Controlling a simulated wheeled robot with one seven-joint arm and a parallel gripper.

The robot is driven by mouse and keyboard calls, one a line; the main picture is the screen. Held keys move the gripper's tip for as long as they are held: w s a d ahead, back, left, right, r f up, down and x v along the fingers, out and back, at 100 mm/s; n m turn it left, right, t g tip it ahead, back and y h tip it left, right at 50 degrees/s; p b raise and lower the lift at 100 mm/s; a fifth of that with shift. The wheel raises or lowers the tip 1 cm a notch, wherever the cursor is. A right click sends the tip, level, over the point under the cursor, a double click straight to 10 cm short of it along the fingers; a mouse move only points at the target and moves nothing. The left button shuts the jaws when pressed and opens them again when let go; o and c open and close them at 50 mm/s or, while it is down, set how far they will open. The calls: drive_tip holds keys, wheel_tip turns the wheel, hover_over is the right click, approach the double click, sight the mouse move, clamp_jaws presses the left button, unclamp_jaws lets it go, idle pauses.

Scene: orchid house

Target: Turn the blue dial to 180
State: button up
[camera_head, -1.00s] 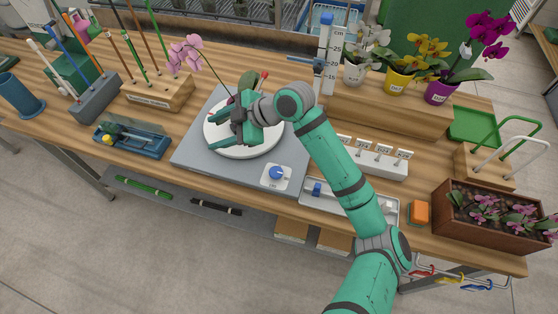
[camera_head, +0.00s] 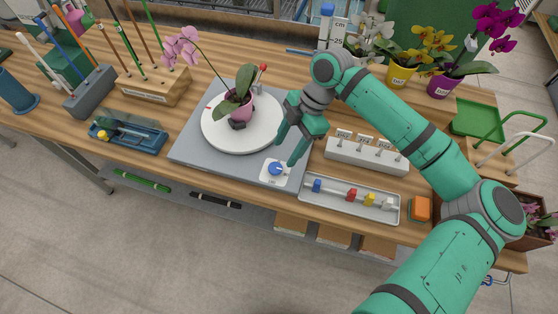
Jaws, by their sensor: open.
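The blue dial (camera_head: 275,168) sits on a small white plate (camera_head: 271,181) at the front right corner of the grey base board (camera_head: 205,156). A small mark shows on the dial, but its printed scale is too small to read. My gripper (camera_head: 286,151) is open and points down just above and to the right of the dial, with its fingers apart. I cannot tell whether a fingertip touches the dial. A white round turntable (camera_head: 213,131) on the same board bears a pink orchid in a dark pink pot (camera_head: 238,117).
A grey tray (camera_head: 340,208) with coloured pegs lies right of the dial. A white labelled rack (camera_head: 350,156) stands behind it. A blue tool box (camera_head: 128,137) and a wooden stake block (camera_head: 155,92) are at the left. Potted orchids stand at the back right.

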sight(276, 167)
drive_tip(key=x, duration=0.7)
drive_tip(key=shift+r, duration=0.1)
drive_tip(key=shift+c, duration=0.3)
drive_tip(key=c, duration=1)
